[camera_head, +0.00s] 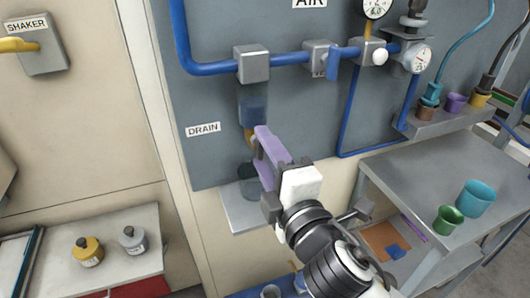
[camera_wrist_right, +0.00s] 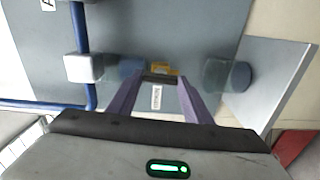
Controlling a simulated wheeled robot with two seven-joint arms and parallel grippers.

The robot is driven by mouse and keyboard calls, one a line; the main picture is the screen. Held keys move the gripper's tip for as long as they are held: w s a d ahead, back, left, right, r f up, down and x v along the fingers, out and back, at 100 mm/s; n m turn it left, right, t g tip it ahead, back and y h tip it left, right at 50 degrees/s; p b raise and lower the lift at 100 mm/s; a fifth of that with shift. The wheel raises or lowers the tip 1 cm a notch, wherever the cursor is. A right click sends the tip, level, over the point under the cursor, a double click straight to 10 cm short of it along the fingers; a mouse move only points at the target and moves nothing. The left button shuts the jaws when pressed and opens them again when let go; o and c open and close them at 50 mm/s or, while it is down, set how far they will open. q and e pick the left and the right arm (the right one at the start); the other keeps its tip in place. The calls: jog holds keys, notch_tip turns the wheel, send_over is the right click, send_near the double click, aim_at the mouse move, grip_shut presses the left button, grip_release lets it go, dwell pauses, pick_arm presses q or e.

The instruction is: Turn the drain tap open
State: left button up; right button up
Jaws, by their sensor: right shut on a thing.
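The drain tap (camera_head: 248,134) is a small yellow fitting under a clear bowl (camera_head: 252,107) on the grey panel, right of the DRAIN label (camera_head: 203,129). My right gripper (camera_head: 259,142) has its purple fingers at the tap, and they hide much of it in the head view. In the right wrist view the fingers (camera_wrist_right: 160,82) close in on the yellow tap (camera_wrist_right: 166,69), with the label (camera_wrist_right: 156,97) seen between them. The gripper is shut on the tap. How far the tap is turned cannot be told. My left gripper is not in view.
A dark cup (camera_head: 250,182) stands on a small shelf (camera_head: 240,212) below the tap. A blue pipe (camera_head: 210,69) and a grey block (camera_head: 251,64) are above. A grey bench (camera_head: 405,168) with cups stands at right. A shelf with two bottles (camera_head: 88,251) is at lower left.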

jog(key=shift+n, duration=0.5)
jog(key=o, duration=1.1)
jog(key=shift+c, duration=0.2)
jog(key=shift+s, duration=0.1)
jog(key=shift+s+d+f, duration=0.1)
jog(key=shift+s, duration=0.2)
jog(key=v, duration=0.9)
jog(key=shift+s, duration=0.25)
